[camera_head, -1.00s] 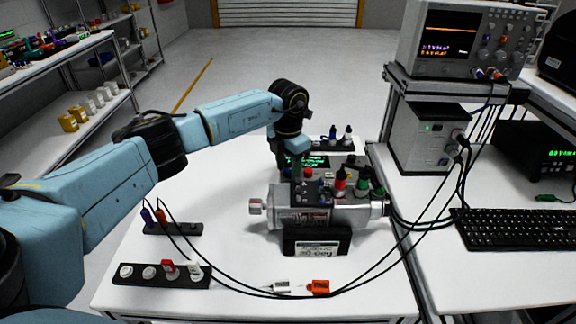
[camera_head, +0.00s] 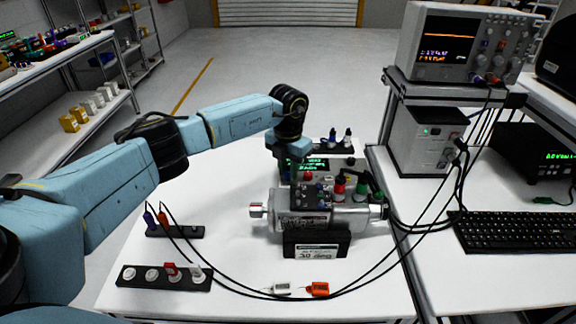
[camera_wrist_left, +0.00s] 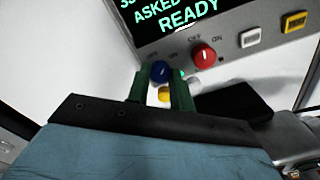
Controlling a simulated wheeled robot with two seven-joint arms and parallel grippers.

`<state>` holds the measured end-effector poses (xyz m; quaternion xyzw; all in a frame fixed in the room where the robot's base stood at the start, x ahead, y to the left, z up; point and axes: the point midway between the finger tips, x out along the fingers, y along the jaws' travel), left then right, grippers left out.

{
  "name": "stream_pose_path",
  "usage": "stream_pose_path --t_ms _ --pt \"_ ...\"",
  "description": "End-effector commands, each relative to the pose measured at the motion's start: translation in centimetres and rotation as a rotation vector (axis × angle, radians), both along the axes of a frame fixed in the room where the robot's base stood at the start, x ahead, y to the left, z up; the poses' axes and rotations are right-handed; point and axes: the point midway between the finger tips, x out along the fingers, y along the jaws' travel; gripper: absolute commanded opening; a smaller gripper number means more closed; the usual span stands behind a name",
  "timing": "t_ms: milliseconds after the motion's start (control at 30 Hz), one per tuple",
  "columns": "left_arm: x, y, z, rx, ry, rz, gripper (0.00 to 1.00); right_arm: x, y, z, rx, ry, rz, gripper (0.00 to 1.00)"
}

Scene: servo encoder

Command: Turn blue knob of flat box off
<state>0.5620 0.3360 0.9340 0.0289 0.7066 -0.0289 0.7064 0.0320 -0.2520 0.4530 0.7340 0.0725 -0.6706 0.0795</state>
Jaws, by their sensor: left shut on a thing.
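The flat box shows at the back of the table in the head view, with green text on its dark display (camera_head: 305,163). In the left wrist view its grey panel (camera_wrist_left: 225,40) carries a red knob (camera_wrist_left: 204,56) and a blue knob (camera_wrist_left: 160,70). My left gripper (camera_wrist_left: 160,84) reaches down at the panel's edge with its two green fingers on either side of the blue knob, shut on it. In the head view the fingers are hidden behind the motor and the wrist. My right gripper is in neither view.
A silver motor (camera_head: 345,218) on a black stand is in front of the box. Black cables cross the table's front. Black strips (camera_head: 140,283) with plugs lie at the left. An oscilloscope (camera_head: 470,40) and power unit stand at the right.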

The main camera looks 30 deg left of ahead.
Motion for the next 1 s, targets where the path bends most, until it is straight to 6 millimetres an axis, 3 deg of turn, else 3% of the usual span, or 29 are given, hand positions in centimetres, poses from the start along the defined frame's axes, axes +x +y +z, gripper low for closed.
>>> stream_pose_path --t_ms 167,600,1000 --pt "0.0 0.0 0.4 0.0 0.001 0.165 0.0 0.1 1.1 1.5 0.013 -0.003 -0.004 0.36" --pt "0.0 0.0 0.3 0.0 0.0 0.563 0.0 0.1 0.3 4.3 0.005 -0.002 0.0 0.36" --pt "0.1 0.0 0.3 0.0 -0.003 0.781 0.0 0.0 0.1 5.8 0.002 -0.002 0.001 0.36"
